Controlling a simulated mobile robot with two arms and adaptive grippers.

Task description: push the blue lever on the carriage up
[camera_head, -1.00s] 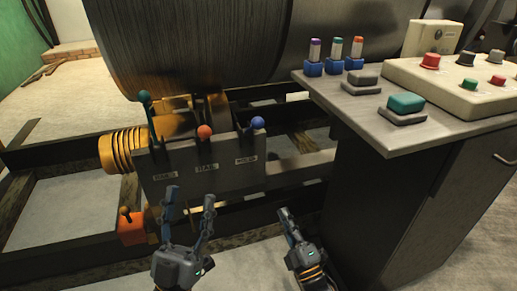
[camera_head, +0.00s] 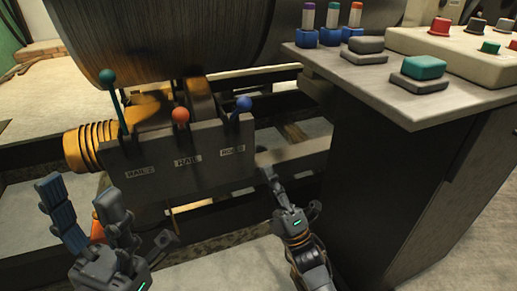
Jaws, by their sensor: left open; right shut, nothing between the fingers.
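The blue lever (camera_head: 243,104) is a ball knob on a short stem at the right end of the grey carriage panel (camera_head: 215,166). The label below it is too small to read surely. An orange-red lever (camera_head: 181,116) stands in the middle, and a taller green lever (camera_head: 107,76) at the left end. My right gripper (camera_head: 268,174) is shut and empty, below and a little right of the blue knob, apart from it in the picture. My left gripper (camera_head: 81,188) is open and empty, low at the left in front of the carriage.
A dark cabinet with a grey top (camera_head: 420,100) stands close on the right. It carries a teal button (camera_head: 424,67), a grey button (camera_head: 366,44) and several blue-based coloured posts. A large dark drum (camera_head: 190,30) lies behind the levers. Dark rails run below the carriage.

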